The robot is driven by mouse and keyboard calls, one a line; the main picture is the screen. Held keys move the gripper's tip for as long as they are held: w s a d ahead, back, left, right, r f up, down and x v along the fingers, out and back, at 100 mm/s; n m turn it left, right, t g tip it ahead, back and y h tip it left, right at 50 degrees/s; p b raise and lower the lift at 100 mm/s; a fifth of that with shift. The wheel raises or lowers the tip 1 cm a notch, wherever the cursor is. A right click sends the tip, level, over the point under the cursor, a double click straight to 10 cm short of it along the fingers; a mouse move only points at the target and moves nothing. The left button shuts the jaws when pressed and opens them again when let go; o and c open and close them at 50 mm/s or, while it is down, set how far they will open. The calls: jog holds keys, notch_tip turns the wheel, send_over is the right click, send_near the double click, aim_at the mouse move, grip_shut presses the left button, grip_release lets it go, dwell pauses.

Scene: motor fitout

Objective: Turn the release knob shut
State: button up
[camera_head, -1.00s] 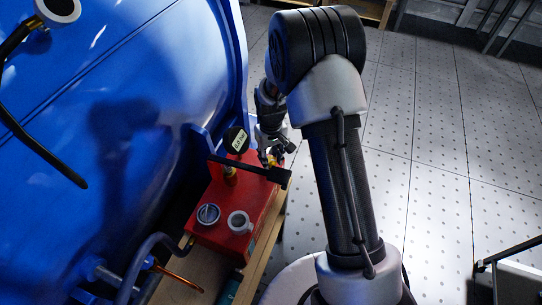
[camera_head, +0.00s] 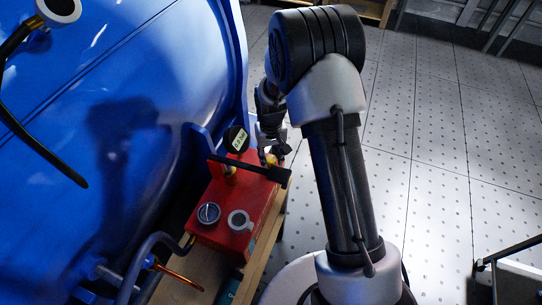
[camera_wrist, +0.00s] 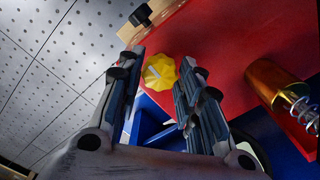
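The release knob is a yellow, scalloped knob (camera_wrist: 159,73) with a pale mark across its face, on a side of the red pump box (camera_wrist: 225,40). In the wrist view it lies between the tips of my gripper (camera_wrist: 160,62). The two fingers are apart, one on each side of the knob, with a gap visible at the left finger; the right finger is very close, and contact cannot be told. In the head view my gripper (camera_head: 271,146) is at the far end of the red box (camera_head: 228,190), with a bit of the yellow knob (camera_head: 271,159) showing below it.
A black lever (camera_head: 248,168) crosses above the box near my gripper. A round black labelled piece (camera_head: 236,139), a dial (camera_head: 208,213) and a grey ring (camera_head: 240,221) are on the box. A brass cylinder with a spring (camera_wrist: 275,85) is at right. The blue tank (camera_head: 110,130) stands at left.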

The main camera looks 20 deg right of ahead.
aim_at(271, 159)
jog(key=o, duration=0.3)
jog(key=shift+o, duration=0.2)
notch_tip(271, 159, up, 12)
dwell(0.5)
dwell(0.3)
